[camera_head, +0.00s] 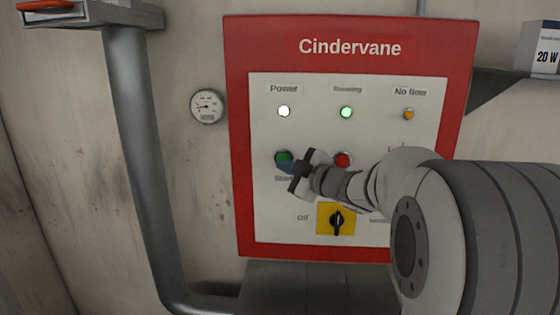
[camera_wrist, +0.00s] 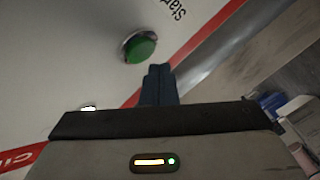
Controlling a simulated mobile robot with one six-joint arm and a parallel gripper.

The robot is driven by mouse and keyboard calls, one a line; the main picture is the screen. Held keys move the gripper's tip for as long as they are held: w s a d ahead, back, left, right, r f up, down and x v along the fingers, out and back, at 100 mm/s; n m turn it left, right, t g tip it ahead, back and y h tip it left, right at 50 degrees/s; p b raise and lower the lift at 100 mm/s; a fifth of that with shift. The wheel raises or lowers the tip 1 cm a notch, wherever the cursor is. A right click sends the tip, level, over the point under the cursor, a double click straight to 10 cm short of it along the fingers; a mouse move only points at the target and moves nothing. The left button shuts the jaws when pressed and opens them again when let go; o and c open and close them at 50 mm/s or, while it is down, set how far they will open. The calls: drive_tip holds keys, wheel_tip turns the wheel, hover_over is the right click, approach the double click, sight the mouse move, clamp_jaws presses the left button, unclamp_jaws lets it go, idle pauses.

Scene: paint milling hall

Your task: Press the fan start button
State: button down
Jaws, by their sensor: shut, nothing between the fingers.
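The red-framed "Cindervane" panel (camera_head: 236,130) faces me on the wall. Its green button (camera_head: 284,155), with a "Start" label partly hidden below it, sits at the left of the button row. It also shows in the wrist view (camera_wrist: 140,48), beyond my fingertips and apart from them in that picture. My gripper (camera_head: 285,167) is shut and empty, its dark blue fingers just over the lower edge of the button in the head view. The fingers also show in the wrist view (camera_wrist: 160,68). Whether they touch the button is unclear.
A red button (camera_head: 342,159) sits right of my gripper, above a yellow rotary switch (camera_head: 336,219). The white Power lamp (camera_head: 284,111) and green Running lamp (camera_head: 346,113) look lit; an amber lamp (camera_head: 408,114) is beside them. A gauge (camera_head: 207,106) and pipe (camera_head: 140,130) stand left.

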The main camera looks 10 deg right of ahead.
drive_tip(key=s, duration=0.1)
drive_tip(key=s+a, duration=0.1)
drive_tip(key=s, duration=0.2)
drive_tip(key=shift+s+a, duration=0.25)
drive_tip(key=shift+s, duration=0.05)
idle(0.5)
drive_tip(key=s+d+f+m+g+h, duration=0.4)
drive_tip(key=s+f+m+g+h, duration=0.3)
drive_tip(key=s+f+m+h, duration=0.5)
drive_tip(key=s+a+f+m+g+y, duration=0.1)
drive_tip(key=s+a+f+g+y, duration=0.1)
drive_tip(key=s, duration=0.5)
drive_tip(key=s+a+f+m+g+y, duration=0.2)
drive_tip(key=s+a+f+g, duration=0.1)
drive_tip(key=s, duration=0.4)
drive_tip(key=shift+s+f, duration=0.15)
drive_tip(key=shift+f, duration=0.55)
